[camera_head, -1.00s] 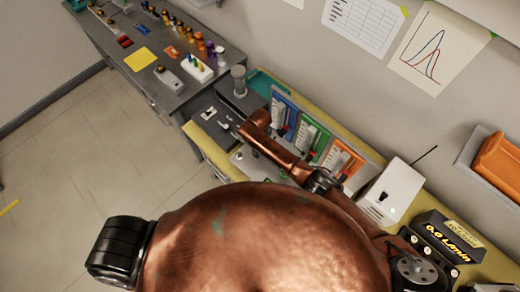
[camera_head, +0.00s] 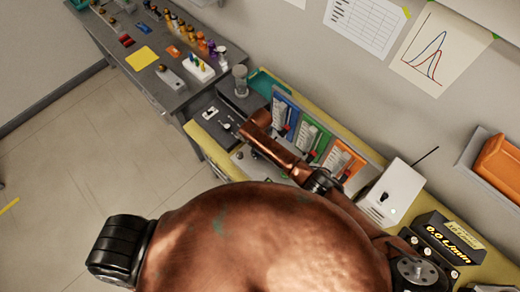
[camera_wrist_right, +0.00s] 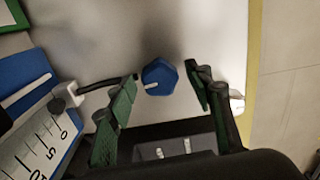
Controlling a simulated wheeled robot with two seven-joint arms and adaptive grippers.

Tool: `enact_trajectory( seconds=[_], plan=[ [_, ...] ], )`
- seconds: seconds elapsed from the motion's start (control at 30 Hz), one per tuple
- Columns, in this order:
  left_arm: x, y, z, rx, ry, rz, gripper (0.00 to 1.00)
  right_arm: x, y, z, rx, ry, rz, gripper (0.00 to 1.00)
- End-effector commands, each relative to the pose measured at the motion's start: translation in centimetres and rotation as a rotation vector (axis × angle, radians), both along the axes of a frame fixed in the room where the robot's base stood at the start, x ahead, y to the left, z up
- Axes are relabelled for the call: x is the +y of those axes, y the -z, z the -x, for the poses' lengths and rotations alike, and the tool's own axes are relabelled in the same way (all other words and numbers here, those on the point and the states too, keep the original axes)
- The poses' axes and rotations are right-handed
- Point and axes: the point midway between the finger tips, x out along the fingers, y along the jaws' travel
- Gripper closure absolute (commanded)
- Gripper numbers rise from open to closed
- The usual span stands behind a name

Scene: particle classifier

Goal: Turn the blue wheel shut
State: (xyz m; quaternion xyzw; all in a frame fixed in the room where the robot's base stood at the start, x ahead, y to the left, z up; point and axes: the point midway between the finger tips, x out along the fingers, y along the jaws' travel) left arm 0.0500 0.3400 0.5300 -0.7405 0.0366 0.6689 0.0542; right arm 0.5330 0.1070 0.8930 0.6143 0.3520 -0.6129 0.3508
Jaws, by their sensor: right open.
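The blue wheel (camera_wrist_right: 161,75) is a small faceted knob with a white mark towards its lower left. It sits on a pale panel in the right wrist view. My right gripper (camera_wrist_right: 164,82) is open with its green-padded fingers on either side of the wheel. A gap shows on both sides, so neither finger appears to touch it. In the head view my copper right arm reaches over the bench to the coloured panels; its gripper and the wheel cannot be made out there. My left gripper is not in view.
A blue flow panel (camera_head: 283,112), a green one (camera_head: 311,135) and an orange one (camera_head: 342,160) stand along the yellow bench. In the wrist view a black tube (camera_wrist_right: 103,84) runs beside the left finger. A white box (camera_head: 393,192) and a 0.0 L/min display (camera_head: 447,237) stand right.

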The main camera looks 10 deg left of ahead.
Motion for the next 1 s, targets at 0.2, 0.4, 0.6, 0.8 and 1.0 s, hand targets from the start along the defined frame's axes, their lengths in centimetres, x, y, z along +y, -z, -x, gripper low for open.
enact_trajectory(
  seconds=[0.2,0.4,0.6,0.8,1.0],
  plan=[
    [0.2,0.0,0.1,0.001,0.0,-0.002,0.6,0.0,-0.7,0.0,-0.001,-0.001,-0.001,0.53],
    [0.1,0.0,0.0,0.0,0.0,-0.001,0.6,0.1,-4.0,0.0,-0.001,-0.002,-0.004,0.53],
    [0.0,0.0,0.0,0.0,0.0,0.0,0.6,0.1,-8.3,-0.1,-0.003,-0.001,-0.003,0.53],
    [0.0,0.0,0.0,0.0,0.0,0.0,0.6,0.0,-11.1,0.0,-0.001,-0.001,-0.001,0.53],
    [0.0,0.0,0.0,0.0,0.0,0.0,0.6,0.0,-12.0,0.0,0.0,0.0,0.0,0.53]
  ],
)
